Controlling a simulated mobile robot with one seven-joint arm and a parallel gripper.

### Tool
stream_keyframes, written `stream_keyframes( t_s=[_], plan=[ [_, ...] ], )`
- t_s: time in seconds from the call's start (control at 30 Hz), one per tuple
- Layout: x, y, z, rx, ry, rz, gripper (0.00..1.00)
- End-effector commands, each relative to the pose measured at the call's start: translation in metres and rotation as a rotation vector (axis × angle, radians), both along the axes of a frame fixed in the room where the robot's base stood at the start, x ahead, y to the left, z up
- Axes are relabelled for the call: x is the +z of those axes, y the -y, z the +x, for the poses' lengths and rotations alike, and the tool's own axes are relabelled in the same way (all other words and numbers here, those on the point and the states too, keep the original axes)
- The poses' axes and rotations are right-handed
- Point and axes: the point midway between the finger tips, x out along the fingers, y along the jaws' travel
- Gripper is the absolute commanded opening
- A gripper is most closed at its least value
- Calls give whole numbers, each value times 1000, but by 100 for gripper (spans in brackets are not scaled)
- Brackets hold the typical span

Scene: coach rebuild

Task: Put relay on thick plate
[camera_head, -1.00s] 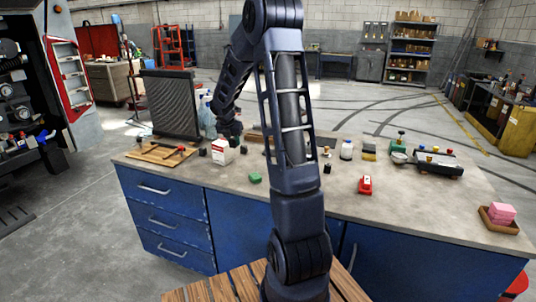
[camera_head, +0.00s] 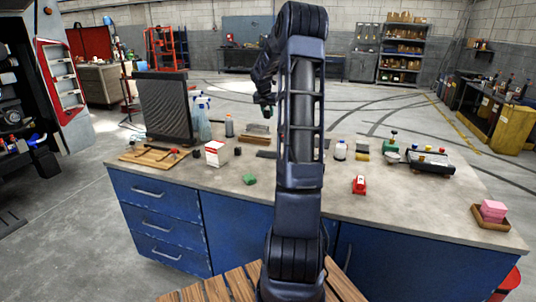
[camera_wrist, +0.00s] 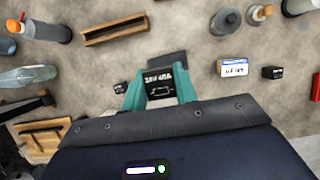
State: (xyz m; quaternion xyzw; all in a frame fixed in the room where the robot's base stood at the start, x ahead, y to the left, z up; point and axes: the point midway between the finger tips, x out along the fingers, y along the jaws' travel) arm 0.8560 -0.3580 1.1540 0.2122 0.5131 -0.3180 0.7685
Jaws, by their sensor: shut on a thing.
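My gripper (camera_wrist: 160,92) is shut on a black relay (camera_wrist: 160,82) with white print reading roughly "24V 40A"; its teal fingers press on both sides. A dark flat plate (camera_wrist: 168,61) lies on the bench just beyond the relay in the wrist view, partly covered by it. I take this for the thick plate; its thickness is hard to judge. It also shows in the head view (camera_head: 266,154), beside my arm. In the head view my gripper (camera_head: 267,110) hangs well above the bench, and the relay there is too small to make out clearly.
A wooden tray (camera_wrist: 115,30) lies beyond the plate. A small black block (camera_wrist: 119,88) is left of it. A white-and-blue box (camera_wrist: 233,66) and a black box (camera_wrist: 272,72) stand to the right.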

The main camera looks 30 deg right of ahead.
Motion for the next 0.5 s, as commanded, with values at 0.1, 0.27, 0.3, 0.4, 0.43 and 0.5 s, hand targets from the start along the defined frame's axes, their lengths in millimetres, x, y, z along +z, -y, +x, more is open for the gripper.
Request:
stream_keyframes(
  t_s=[0.1, 0.27, 0.3, 0.4, 0.43, 0.5],
  plan=[
    [-11, 3, 0, 0, -3, 1, 6],
    [-44, 3, 0, 0, -4, 1, 6],
    [-53, 3, -1, 0, -4, 1, 6],
    [-75, 2, -1, 0, -4, 1, 6],
    [-81, 2, 0, 1, -4, 2, 6],
    [-96, 2, 0, 0, -4, 1, 6]
  ],
)
